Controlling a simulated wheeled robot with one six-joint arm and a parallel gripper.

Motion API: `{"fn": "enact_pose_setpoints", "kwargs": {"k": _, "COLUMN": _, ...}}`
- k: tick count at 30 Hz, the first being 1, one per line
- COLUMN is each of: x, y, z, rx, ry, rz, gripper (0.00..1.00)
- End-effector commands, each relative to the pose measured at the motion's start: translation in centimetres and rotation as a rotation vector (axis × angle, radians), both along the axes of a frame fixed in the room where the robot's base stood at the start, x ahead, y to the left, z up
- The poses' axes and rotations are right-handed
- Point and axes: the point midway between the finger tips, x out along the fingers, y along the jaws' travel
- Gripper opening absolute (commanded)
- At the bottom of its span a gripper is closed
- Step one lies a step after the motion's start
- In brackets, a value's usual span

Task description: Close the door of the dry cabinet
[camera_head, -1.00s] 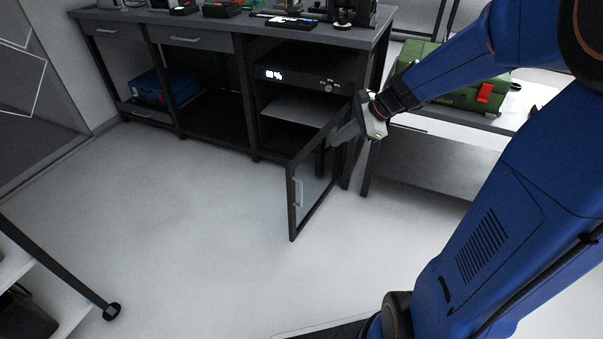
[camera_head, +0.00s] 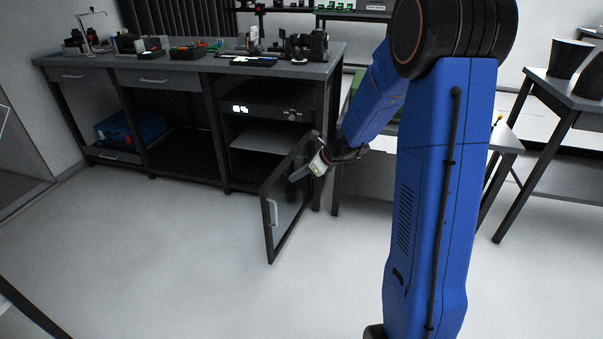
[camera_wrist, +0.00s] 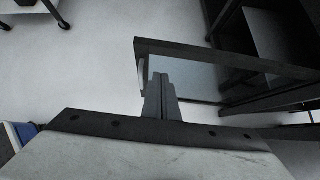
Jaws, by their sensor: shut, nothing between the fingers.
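The dry cabinet (camera_head: 268,110) sits under the workbench, with a lit display on its dark front panel. Its dark-framed glass door (camera_head: 268,228) stands wide open toward the room, with a pale vertical handle (camera_head: 273,212) near its free edge. My gripper (camera_head: 296,177) is shut and empty, by the upper part of the door on its right side. In the wrist view the shut fingers (camera_wrist: 160,85) overlap the door (camera_wrist: 205,75) near its handle end. I cannot tell whether they touch it.
The workbench (camera_head: 130,70) carries tools and small devices. A blue case (camera_head: 130,127) lies on a lower shelf at left. A white table is behind my arm, and another dark table (camera_head: 565,95) stands at right. The floor in front of the cabinet is clear.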

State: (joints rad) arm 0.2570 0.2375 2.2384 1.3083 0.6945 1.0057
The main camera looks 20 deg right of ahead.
Motion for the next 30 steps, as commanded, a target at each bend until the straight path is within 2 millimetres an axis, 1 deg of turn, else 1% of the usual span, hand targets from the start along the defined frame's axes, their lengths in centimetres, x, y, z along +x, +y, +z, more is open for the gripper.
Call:
{"fn": "enact_pose_setpoints", "kwargs": {"k": 1, "x": 0.4, "y": 0.5, "z": -0.7, "rx": 0.000, "ry": 0.002, "rz": 0.003, "gripper": 0.00}}
{"fn": "enact_pose_setpoints", "kwargs": {"k": 8, "x": 2.3, "y": 2.6, "z": -3.6, "rx": -0.001, "ry": 0.002, "rz": 0.004, "gripper": 0.00}}
{"fn": "enact_pose_setpoints", "kwargs": {"k": 12, "x": 3.8, "y": 4.0, "z": -3.3, "rx": -0.001, "ry": -0.002, "rz": 0.004, "gripper": 0.00}}
{"fn": "enact_pose_setpoints", "kwargs": {"k": 18, "x": 4.8, "y": 5.1, "z": -3.3, "rx": -0.001, "ry": -0.002, "rz": 0.002, "gripper": 0.00}}
{"fn": "enact_pose_setpoints", "kwargs": {"k": 30, "x": 5.1, "y": 5.3, "z": -3.3, "rx": -0.001, "ry": -0.001, "rz": 0.001, "gripper": 0.00}}
